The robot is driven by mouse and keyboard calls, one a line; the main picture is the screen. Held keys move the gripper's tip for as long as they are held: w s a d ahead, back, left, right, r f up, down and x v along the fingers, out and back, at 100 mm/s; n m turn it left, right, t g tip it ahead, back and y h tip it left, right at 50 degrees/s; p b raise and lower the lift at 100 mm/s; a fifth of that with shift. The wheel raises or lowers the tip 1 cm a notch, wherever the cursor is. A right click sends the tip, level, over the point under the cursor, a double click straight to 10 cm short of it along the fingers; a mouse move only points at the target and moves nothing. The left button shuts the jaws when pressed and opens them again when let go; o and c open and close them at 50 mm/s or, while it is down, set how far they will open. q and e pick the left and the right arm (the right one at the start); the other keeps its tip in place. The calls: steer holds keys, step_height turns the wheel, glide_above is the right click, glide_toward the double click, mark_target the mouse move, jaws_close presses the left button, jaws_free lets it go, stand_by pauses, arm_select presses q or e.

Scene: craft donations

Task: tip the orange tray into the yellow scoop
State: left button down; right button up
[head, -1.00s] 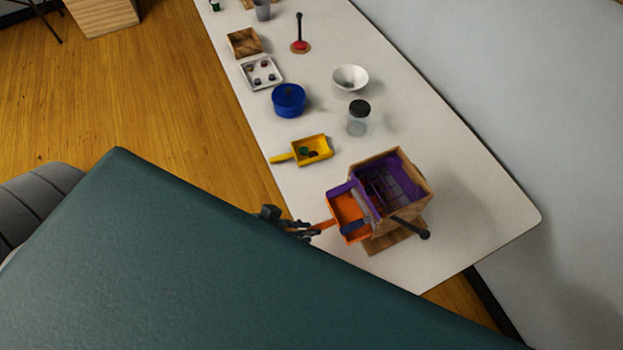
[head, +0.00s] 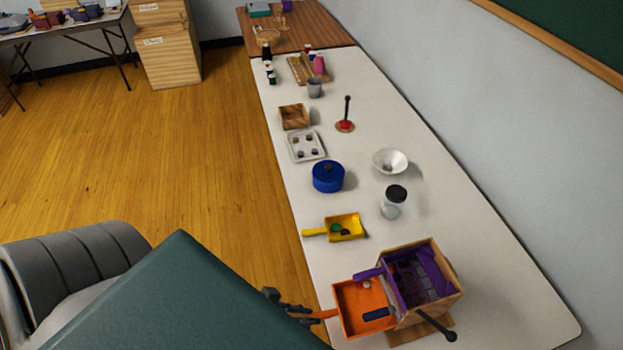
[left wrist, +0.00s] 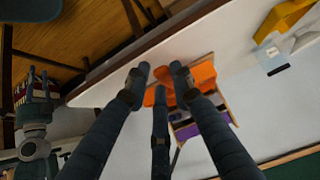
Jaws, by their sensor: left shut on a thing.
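The orange tray (head: 350,316) juts out from the left side of the wooden and purple box (head: 435,283) at the near end of the white table. A small pale round thing shows at the tray's far side. My left gripper (head: 307,313) is shut on the tray's handle, left of the box. In the left wrist view my left gripper's fingers (left wrist: 160,75) are around the orange piece (left wrist: 201,73). The yellow scoop (head: 352,221) lies on the table beyond the tray, handle to the left, with green and dark bits in it.
A dark rod with a ball end (head: 436,325) sticks out in front of the box. Bare table lies between scoop and box.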

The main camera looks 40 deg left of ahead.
arm_select(q)
steer(key=s+a, duration=0.1)
steer(key=s+a+p, duration=0.1)
steer(key=s, duration=0.1)
steer(key=shift+s+a, duration=0.3)
steer(key=shift+a, duration=0.1)
stand_by(0.5)
